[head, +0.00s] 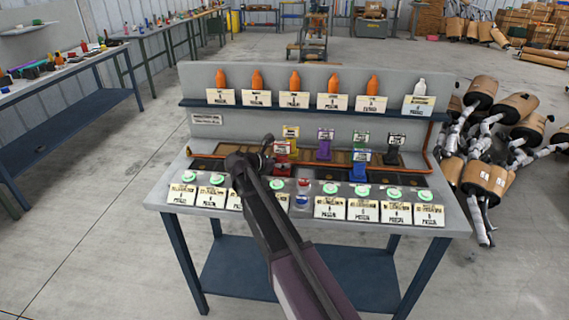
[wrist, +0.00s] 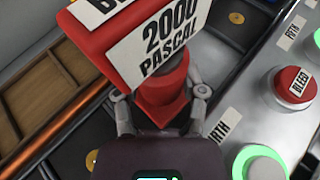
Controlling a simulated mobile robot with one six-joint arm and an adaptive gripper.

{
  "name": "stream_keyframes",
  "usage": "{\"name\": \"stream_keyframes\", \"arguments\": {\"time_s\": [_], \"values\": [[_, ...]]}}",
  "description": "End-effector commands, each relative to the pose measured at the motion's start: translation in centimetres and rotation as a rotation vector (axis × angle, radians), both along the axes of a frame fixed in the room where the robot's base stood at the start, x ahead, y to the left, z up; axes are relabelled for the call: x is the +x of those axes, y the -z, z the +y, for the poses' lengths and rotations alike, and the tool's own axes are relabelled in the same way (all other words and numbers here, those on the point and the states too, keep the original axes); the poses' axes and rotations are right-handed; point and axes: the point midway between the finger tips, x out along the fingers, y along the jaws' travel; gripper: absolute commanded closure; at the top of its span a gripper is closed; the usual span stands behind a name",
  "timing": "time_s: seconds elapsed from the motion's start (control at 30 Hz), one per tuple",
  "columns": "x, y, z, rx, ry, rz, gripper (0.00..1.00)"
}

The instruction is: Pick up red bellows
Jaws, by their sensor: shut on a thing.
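The red bellows (wrist: 160,95) fills the upper middle of the wrist view, with a white label reading "2000 PASCAL" on its red top block. In the head view the red bellows (head: 282,168) is partly hidden behind my arm. My gripper (wrist: 160,98) has one finger on each side of its narrow lower body and is shut on it. In the head view my gripper (head: 266,150) is at the left part of the bench's dark tray strip. I cannot tell whether the bellows' base is clear of the strip.
Yellow (head: 290,133), purple (head: 325,148), blue (head: 361,171) and black bellows (head: 394,152) stand nearby. A row of green buttons (head: 330,188) and a red BLEED button (wrist: 294,85) lie along the front. Orange bottles (head: 295,81) line the back shelf. Mufflers (head: 485,180) are piled at right.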

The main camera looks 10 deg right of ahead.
Motion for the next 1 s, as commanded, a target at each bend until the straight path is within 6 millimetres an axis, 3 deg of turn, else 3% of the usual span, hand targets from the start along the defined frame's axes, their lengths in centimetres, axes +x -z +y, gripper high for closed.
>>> {"name": "stream_keyframes", "arguments": {"time_s": [0.6, 1.0], "values": [[0.0, -6.4, 0.0, -0.001, 0.0, 0.0, 1.0], [0.0, -9.0, 0.0, -0.001, 0.0, 0.0, 1.0]]}}
